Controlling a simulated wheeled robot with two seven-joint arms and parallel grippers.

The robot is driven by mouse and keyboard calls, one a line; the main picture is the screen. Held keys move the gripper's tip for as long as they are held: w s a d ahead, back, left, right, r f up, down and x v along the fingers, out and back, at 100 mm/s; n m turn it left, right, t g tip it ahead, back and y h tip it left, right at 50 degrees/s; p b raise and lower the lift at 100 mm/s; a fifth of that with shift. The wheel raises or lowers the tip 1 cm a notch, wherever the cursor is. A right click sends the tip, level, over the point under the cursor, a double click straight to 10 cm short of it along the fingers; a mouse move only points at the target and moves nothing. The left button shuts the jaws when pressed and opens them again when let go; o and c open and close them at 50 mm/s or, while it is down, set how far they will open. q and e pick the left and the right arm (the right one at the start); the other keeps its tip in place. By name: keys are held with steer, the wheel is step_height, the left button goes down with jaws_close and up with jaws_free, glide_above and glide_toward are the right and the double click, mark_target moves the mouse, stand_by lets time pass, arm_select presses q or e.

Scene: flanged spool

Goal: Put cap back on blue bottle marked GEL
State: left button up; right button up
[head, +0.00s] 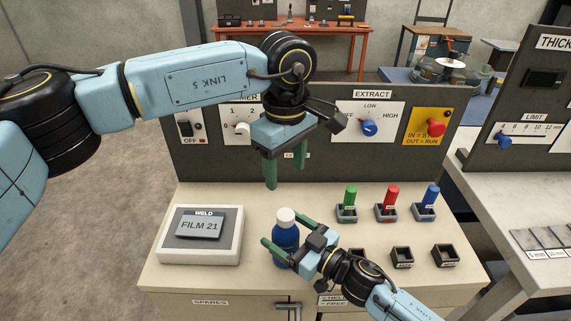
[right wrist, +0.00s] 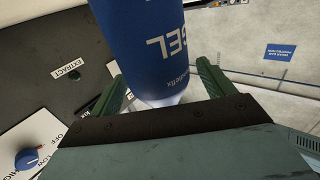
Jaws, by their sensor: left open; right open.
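The blue bottle (head: 285,237) stands upright on the bench top, with a white cap-like top (head: 286,217) on it. I cannot tell whether that top is fully seated. In the right wrist view the bottle (right wrist: 160,45) shows upside-down GEL lettering, and its white end is partly hidden by my gripper. My right gripper (head: 284,238) is open, with its green fingers on either side of the bottle. My left gripper (head: 286,172) is open and empty, pointing down above the bottle, clear of its top.
A WELD box reading FILM 21 (head: 200,233) lies left of the bottle. Green (head: 350,197), red (head: 391,196) and blue (head: 431,195) pieces stand in holders at right, with empty black holders (head: 402,256) in front. A control panel (head: 340,165) rises behind.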

steer(key=v, duration=1.1)
steer(key=shift+s+d, duration=0.1)
